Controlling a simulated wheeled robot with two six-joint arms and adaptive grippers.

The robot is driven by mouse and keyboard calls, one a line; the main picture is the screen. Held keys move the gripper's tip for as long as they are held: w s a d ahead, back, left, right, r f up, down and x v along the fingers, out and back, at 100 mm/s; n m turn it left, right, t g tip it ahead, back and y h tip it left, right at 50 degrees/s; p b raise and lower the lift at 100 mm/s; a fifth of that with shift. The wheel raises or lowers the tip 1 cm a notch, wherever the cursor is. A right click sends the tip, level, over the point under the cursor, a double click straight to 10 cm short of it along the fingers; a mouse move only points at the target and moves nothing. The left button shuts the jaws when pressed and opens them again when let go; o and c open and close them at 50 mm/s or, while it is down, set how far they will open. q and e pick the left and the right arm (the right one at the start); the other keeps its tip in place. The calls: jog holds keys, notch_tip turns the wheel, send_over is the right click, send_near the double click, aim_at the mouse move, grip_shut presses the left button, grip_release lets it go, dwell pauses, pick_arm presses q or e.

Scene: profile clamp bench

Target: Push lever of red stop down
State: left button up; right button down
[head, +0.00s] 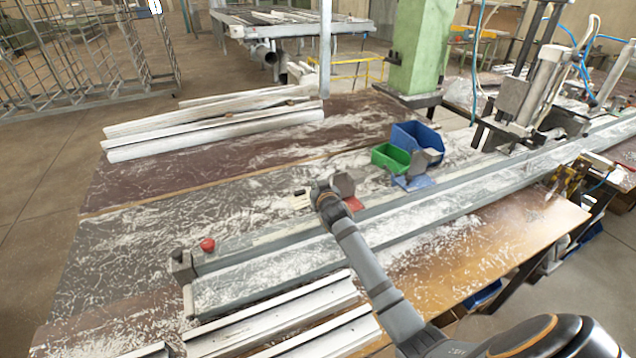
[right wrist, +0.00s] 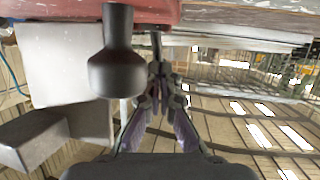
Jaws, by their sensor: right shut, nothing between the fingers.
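The red stop (head: 353,204) sits on the long grey rail, with an upright grey plate (head: 344,184) on it. My right arm and gripper (head: 320,191) hide part of it in the head view. In the right wrist view the stop's red body (right wrist: 185,12) runs along the top edge. A dark grey lever with a thick round end (right wrist: 117,70) shows there, standing out from the red body. My right gripper (right wrist: 157,45) is shut and empty, close beside the lever. I cannot tell whether they touch. My left gripper is in neither view.
A blue stop (head: 414,183) stands further right along the rail (head: 270,236). Green (head: 391,158) and blue bins (head: 416,136) stand behind it. A red knob (head: 208,245) is at the rail's left end. White profiles (head: 215,125) lie at the back left.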

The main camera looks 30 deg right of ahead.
jog(key=shift+w+f+g+y+p, duration=0.15)
jog(key=shift+w+f+g+p, duration=0.25)
jog(key=shift+w+g+p, duration=0.65)
jog(key=shift+w+f+g+y+p, duration=0.15)
jog(key=shift+w+f+g+p, duration=0.3)
jog(key=shift+p, duration=1.1)
jog(key=shift+w+d+f, duration=0.1)
jog(key=shift+w+f, duration=0.3)
jog(key=shift+w, duration=0.15)
